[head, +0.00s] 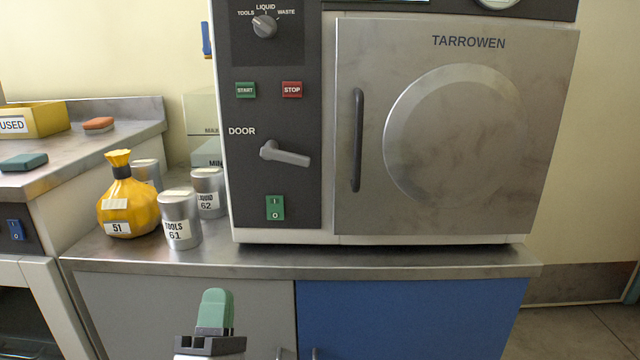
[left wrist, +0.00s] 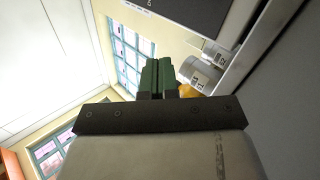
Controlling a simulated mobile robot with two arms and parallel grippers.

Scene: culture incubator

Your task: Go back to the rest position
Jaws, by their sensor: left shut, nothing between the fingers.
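My left gripper (head: 216,310) shows at the bottom of the head view, in front of the grey cabinet door and below the counter edge. Its green fingers are shut together with nothing between them. The fingers also show in the left wrist view (left wrist: 156,76), pointing up past the counter. My right gripper is in neither view. The Tarrowen machine (head: 455,130) stands on the counter with its door shut. Its door lever (head: 285,154) points right, slightly down.
A metal counter (head: 330,262) lies behind the gripper. On it stand a yellow bag marked 51 (head: 130,205), a Tools 61 can (head: 180,220), a Liquid 62 can (head: 208,190) and another can. A yellow bin (head: 35,120) and two sponge-like blocks lie on the left bench.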

